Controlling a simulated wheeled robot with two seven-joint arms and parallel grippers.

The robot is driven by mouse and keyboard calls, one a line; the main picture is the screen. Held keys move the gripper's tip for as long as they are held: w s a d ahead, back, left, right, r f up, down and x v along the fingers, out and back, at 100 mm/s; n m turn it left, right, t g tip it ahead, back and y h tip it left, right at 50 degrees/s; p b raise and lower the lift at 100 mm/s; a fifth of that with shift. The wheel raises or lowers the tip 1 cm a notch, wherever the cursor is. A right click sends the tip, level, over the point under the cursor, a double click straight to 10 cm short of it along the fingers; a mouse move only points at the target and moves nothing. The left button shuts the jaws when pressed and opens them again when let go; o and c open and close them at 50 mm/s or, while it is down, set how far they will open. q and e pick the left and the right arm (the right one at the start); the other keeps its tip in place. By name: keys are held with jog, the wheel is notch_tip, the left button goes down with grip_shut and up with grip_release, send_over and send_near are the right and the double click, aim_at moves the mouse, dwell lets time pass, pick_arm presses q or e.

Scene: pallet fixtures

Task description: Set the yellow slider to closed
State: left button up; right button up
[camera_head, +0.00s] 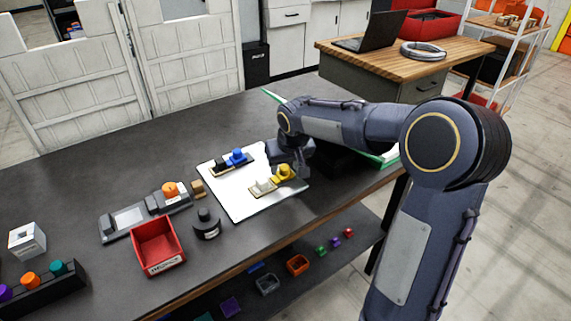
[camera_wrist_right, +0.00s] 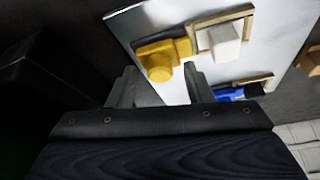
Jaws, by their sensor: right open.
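The yellow slider (camera_head: 284,172), with its round knob, is on a white board (camera_head: 236,205) at the table's right part. It sits at the right end of a wooden-framed fixture, beside a white block (camera_head: 264,185). In the right wrist view the yellow slider (camera_wrist_right: 164,58) is near the fingertips, and the white block (camera_wrist_right: 219,38) is to its right. My right gripper (camera_head: 293,156) is open and empty, just behind and above the yellow slider. In the right wrist view its fingertips (camera_wrist_right: 160,72) flank the knob; contact cannot be told. My left gripper is not in view.
A blue slider (camera_head: 237,157) beside a black block is at the board's back. A dark round-knobbed device (camera_head: 207,224), a grey device with an orange knob (camera_head: 170,189) and a red bin (camera_head: 158,247) stand to the left. The board's front left is clear.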

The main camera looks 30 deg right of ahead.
grip_shut()
jog(key=shift+a, duration=0.1)
jog(key=shift+a+b, duration=0.3)
jog(key=shift+a, duration=0.6)
jog(key=shift+s, duration=0.1)
grip_release()
jog(key=v, duration=0.7)
jog(key=shift+r, duration=0.4)
